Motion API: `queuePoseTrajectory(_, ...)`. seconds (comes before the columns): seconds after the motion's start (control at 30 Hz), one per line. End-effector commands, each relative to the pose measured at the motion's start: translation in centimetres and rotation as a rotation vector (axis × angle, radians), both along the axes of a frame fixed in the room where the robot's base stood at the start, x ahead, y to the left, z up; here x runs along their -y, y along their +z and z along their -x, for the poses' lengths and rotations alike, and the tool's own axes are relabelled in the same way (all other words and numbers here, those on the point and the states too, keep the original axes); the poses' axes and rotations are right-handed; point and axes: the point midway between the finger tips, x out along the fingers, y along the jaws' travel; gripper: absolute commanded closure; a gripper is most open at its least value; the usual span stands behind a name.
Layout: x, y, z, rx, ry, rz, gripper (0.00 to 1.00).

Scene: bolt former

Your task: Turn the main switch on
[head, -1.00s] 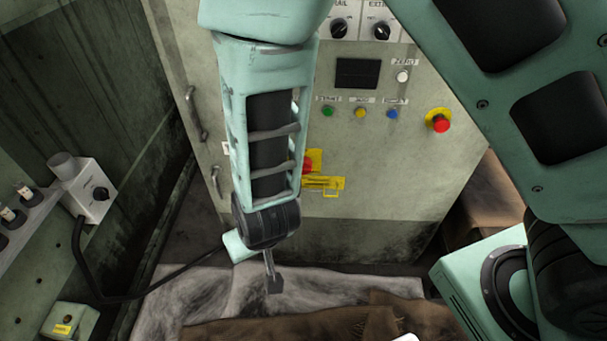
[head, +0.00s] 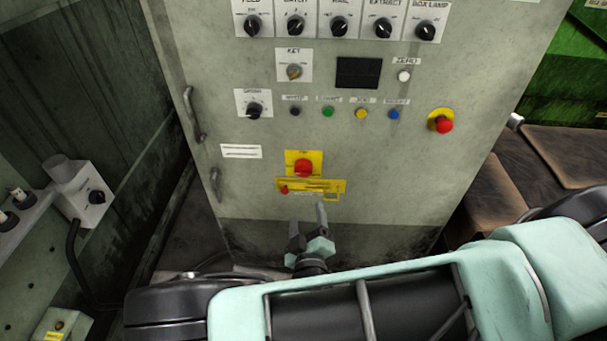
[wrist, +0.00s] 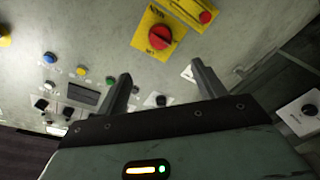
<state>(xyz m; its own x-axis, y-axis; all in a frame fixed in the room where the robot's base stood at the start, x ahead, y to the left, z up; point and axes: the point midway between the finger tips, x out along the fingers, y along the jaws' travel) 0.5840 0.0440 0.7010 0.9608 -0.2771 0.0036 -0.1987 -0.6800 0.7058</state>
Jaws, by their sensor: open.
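The main switch (head: 303,168) is a red rotary knob on a yellow plate, low on the front of the grey cabinet. In the wrist view the red knob (wrist: 159,38) on its yellow plate is up ahead, beyond my fingers. My gripper (head: 308,218) points up toward the cabinet, just below the yellow plates in the head view. Its two fingers are apart with nothing between them, and in the wrist view the gripper (wrist: 165,82) is open and apart from the knob. The knob's marked position is too small to read.
A yellow strip (head: 323,187) with a small red piece sits just below the switch. A red emergency button (head: 443,124) is to the right. Knobs and coloured buttons fill the panel above. Door handles (head: 193,113) are at the left edge. A switch box (head: 88,192) stands at the left.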

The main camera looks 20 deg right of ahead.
Motion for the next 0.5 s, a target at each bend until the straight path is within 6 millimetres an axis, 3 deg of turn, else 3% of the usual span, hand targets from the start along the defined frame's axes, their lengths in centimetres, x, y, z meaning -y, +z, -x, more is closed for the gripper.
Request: queuePoseTrajectory(0.5, 3.1, 0.2, -10.2, 0.0, -0.002, -0.001, 0.31)
